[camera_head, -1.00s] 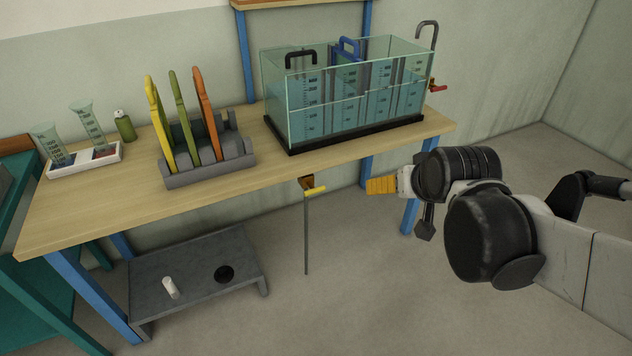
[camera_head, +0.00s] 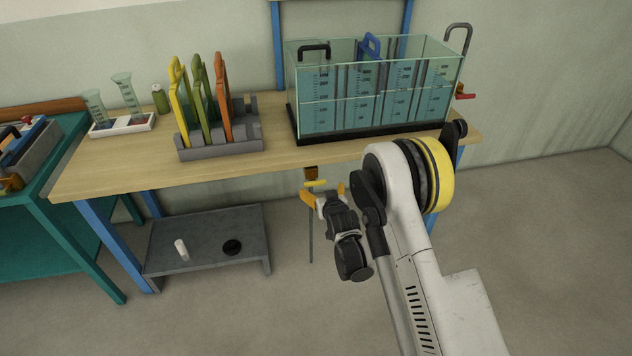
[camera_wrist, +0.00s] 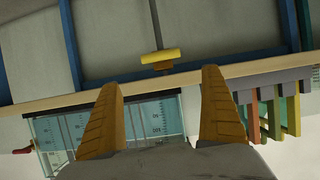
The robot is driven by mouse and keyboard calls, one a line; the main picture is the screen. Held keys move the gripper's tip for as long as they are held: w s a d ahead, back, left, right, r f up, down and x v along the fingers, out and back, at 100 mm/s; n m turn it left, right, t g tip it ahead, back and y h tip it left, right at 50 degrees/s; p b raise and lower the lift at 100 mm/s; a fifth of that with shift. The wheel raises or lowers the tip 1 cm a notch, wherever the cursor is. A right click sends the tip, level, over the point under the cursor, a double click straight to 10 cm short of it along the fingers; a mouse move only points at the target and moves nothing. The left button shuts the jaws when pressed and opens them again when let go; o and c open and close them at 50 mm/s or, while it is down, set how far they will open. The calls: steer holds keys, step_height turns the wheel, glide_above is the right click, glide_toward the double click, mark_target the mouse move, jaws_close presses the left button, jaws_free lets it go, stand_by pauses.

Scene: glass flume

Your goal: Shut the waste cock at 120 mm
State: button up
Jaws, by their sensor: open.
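A cock with a yellow bar handle (camera_head: 316,183) and a brownish body sits under the front edge of the bench, above a thin vertical pipe (camera_head: 311,245). Its handle lies crosswise to the pipe; it also shows in the wrist view (camera_wrist: 160,56). My gripper (camera_head: 324,192) is open and empty, just in front of the handle. In the wrist view the handle appears beyond the gap between my fingertips (camera_wrist: 161,82), not between them. The glass tank (camera_head: 310,117) on the bench holds bluish water; its scale markings are too small to read surely.
A red-handled tap (camera_head: 465,96) projects from the tank's right end. A grey rack (camera_head: 220,147) with yellow, green and orange plates stands left on the bench (camera_head: 120,178). A low grey stand (camera_head: 210,228) is below. The floor in front is clear.

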mark_target(315, 182)
steer(key=b+x, duration=0.1)
steer(key=x, duration=0.4)
steer(key=b+x, duration=0.2)
steer(key=x, duration=0.3)
steer(key=shift+s+a+f+b, duration=0.15)
steer(key=shift+s+f+b, duration=0.05)
steer(key=shift+f+b, duration=0.15)
steer(key=shift+w+a+f, duration=0.1)
steer(key=shift+w+a, duration=0.05)
steer(key=shift+w, duration=0.4)
steer(key=c, duration=1.2)
